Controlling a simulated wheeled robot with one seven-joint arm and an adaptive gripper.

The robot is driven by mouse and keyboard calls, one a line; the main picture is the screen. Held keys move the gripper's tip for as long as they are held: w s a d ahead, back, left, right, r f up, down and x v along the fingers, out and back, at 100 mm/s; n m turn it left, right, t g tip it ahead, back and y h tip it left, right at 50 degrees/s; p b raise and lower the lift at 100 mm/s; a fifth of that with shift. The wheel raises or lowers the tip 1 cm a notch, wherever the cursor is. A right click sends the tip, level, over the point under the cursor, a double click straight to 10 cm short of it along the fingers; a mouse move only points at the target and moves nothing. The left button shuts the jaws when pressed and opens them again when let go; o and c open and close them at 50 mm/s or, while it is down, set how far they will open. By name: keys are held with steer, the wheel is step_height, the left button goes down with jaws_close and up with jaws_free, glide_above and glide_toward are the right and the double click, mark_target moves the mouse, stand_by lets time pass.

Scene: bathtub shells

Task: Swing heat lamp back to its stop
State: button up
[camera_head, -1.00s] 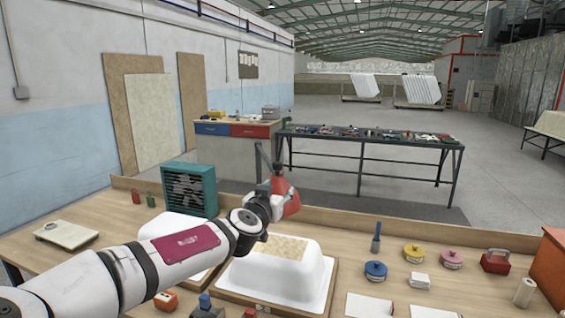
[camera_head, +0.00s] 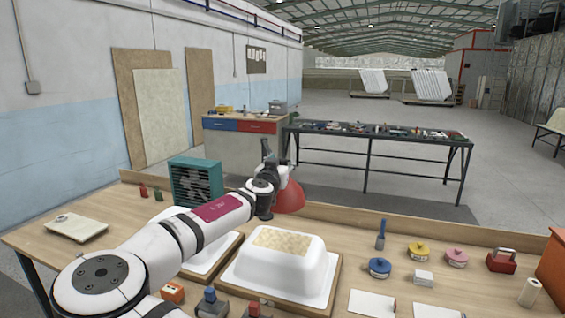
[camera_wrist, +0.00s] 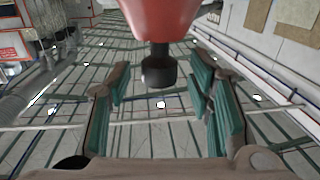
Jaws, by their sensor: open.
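The red heat lamp (camera_head: 289,197) hangs above the back of the white bathtub shell (camera_head: 282,263), at the end of my arm in the head view. In the wrist view the red lamp shade (camera_wrist: 160,18) is at the top centre, with a dark round end (camera_wrist: 159,72) pointing down the picture between my fingers. My gripper (camera_wrist: 162,90) is open, its teal-padded fingers apart on either side of that dark end. No finger clearly touches it. In the head view my wrist hides part of the lamp and its mount.
A second white shell (camera_head: 205,258) lies left of the first, partly behind my arm. A teal heater fan (camera_head: 196,182) stands behind it. Blue (camera_head: 380,267), yellow (camera_head: 419,251) and pink (camera_head: 457,257) round containers and a red box (camera_head: 501,260) stand to the right.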

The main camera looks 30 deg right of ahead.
steer(key=shift+x, duration=0.8)
steer(key=shift+c, duration=0.4)
jaws_close()
steer(key=shift+d, duration=0.15)
